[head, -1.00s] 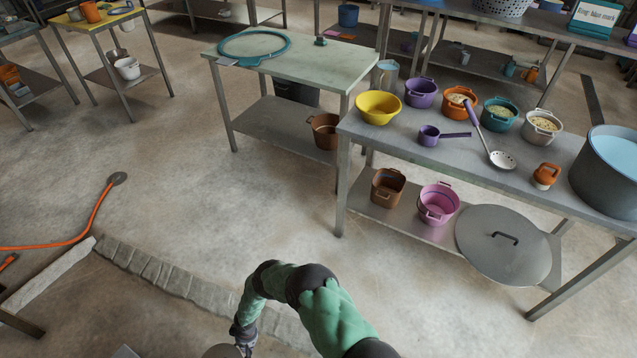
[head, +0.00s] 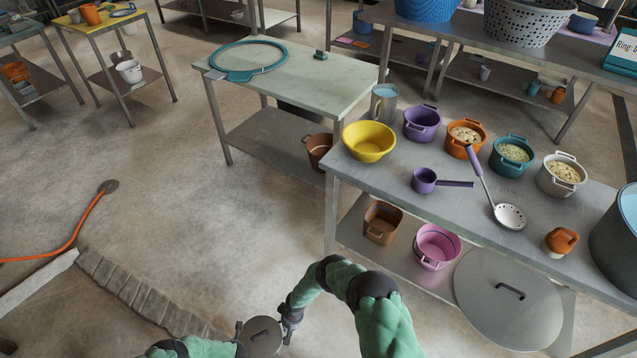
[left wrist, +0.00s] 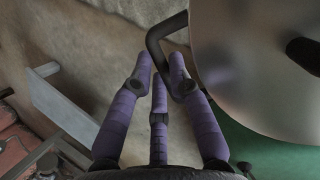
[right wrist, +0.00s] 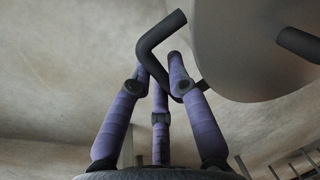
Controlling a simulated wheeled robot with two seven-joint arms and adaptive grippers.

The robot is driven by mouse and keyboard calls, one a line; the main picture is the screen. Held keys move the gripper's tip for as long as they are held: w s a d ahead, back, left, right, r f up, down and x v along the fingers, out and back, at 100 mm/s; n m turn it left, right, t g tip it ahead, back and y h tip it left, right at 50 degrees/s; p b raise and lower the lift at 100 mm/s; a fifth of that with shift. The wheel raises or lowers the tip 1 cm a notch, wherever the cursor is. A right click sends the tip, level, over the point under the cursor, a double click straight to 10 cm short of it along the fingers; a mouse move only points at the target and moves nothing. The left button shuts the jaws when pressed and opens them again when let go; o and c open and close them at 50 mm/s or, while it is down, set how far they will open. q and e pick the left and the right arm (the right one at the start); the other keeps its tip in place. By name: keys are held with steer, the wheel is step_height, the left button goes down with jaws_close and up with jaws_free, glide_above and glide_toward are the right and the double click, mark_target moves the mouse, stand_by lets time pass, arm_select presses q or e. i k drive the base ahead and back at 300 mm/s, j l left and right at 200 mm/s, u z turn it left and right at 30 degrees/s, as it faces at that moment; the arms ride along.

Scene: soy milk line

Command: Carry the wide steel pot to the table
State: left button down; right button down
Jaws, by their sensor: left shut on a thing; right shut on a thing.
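The wide steel pot (head: 263,338) hangs between my two arms at the bottom of the head view, its round top facing up with a dark knob. It fills the upper right of the left wrist view (left wrist: 250,70) and of the right wrist view (right wrist: 245,50). My left gripper (left wrist: 160,85) is shut on one black side handle (left wrist: 155,45). My right gripper (right wrist: 160,82) is shut on the opposite black handle (right wrist: 150,45). The pot's lower body is mostly hidden. Which table is meant cannot be told; a pale green-topped table (head: 300,85) stands ahead.
A steel table (head: 400,170) at right holds a yellow bowl (head: 369,142), several colored pots, a purple dipper (head: 425,180), a skimmer (head: 510,215) and a large pot (head: 615,240). An orange hose (head: 75,230) lies left. Floor ahead is clear.

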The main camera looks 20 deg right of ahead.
mark_target(293, 69)
steer(key=i+j+z, duration=0.1)
steer(key=i+z, duration=0.2)
steer(key=i, duration=0.15)
steer(key=i+j+z, duration=0.2)
steer(key=i+z, duration=0.15)
steer(key=i+j+z, duration=0.2)
steer(key=j, duration=0.25)
steer(key=i+j+z, duration=0.2)
steer(key=j, duration=0.25)
steer(key=i+j+z, duration=0.2)
steer(key=j, duration=0.3)
steer(key=i+j+z, duration=0.2)
steer(key=j, duration=0.3)
steer(key=j+z, duration=0.25)
steer(key=j, duration=0.3)
steer(key=i+j+z, duration=0.2)
steer(key=j, duration=0.35)
steer(key=k, duration=0.1)
